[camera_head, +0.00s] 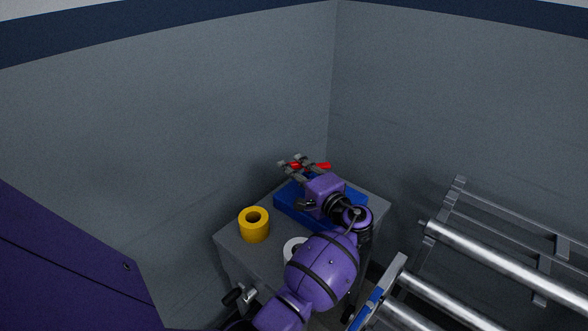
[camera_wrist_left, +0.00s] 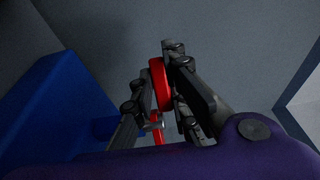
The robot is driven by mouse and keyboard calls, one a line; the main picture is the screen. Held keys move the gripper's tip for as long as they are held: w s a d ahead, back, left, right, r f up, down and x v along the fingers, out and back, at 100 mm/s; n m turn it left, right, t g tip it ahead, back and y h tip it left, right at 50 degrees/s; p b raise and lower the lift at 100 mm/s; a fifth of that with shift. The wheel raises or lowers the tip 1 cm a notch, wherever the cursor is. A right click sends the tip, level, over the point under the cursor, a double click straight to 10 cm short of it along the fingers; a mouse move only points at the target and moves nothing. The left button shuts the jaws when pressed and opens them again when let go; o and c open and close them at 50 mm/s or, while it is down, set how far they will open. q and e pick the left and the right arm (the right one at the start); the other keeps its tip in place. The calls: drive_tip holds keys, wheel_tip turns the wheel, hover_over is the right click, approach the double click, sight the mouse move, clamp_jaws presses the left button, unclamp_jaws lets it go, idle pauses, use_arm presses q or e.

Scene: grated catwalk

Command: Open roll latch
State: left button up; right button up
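A blue device (camera_head: 287,207) sits on the grey stand and carries red parts (camera_head: 323,166) at its back; which of these is the roll latch is not clear. My left gripper (camera_head: 293,163) is over the far side of the device, with its fingers parted around a red piece. In the left wrist view, a red disc-like piece (camera_wrist_left: 156,84) lies between the fingers of the left gripper (camera_wrist_left: 160,75), very close to both. Whether they press on it is not clear. The blue body (camera_wrist_left: 50,110) fills the left of that view. My right gripper is not in view.
A yellow roll (camera_head: 254,232) stands on the grey stand (camera_head: 231,240), left of my arm. A white roll (camera_head: 290,247) is partly hidden behind my arm. A metal roller rack (camera_head: 490,257) is at the right. Grey walls close off the back.

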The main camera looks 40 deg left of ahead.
use_arm(q)
drive_tip(key=o, duration=0.5)
drive_tip(key=shift+c, duration=0.2)
drive_tip(key=v, duration=1.2)
